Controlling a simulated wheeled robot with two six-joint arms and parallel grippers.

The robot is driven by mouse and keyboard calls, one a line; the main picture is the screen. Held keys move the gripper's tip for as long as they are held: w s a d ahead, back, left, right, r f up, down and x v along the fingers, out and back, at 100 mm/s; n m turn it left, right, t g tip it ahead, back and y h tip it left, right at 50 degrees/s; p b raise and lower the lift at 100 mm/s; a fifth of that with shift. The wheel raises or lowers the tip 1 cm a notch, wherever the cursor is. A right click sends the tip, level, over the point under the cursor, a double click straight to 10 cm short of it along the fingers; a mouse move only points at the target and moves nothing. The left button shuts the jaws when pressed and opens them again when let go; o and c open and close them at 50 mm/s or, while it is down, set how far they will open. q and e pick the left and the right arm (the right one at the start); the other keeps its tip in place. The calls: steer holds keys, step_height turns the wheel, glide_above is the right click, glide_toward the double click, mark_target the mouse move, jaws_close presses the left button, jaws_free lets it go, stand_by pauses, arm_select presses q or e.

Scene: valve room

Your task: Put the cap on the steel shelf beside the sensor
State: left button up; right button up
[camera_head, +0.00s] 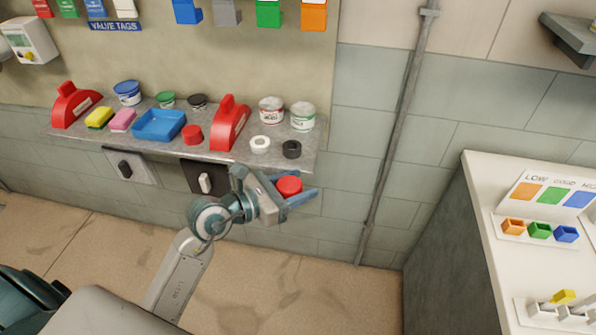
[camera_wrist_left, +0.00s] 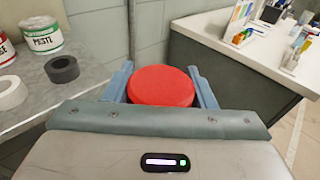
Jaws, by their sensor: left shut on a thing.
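My left gripper (camera_head: 291,190) is shut on a red round cap (camera_head: 289,185). The cap lies between the two blue fingers, in front of and below the right end of the steel shelf (camera_head: 310,145). In the left wrist view the cap (camera_wrist_left: 161,85) fills the space between the fingers, and the shelf (camera_wrist_left: 92,78) is to the left. Another red round piece (camera_head: 193,134) stands on the shelf beside a blue tray. I cannot clearly pick out which thing is the sensor. My right gripper is not in view.
The shelf holds two red wedge-shaped pieces (camera_head: 229,122), a blue tray (camera_head: 159,126), sponges (camera_head: 99,117), tins (camera_head: 302,116), a white roll (camera_head: 260,144) and a black roll (camera_head: 291,149). A vertical pipe (camera_head: 396,130) and a white-topped counter (camera_head: 490,240) stand to the right.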

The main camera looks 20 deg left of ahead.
arm_select(q)
steer(key=d+r+m+g+h, duration=0.6)
steer(key=d+r+m+g, duration=0.15)
steer(key=d, duration=0.45)
steer(key=w+d+f+m+g, duration=0.4)
steer(key=f+g, duration=0.2)
steer(key=shift+w+h, duration=0.3)
steer(key=shift+w, duration=0.1)
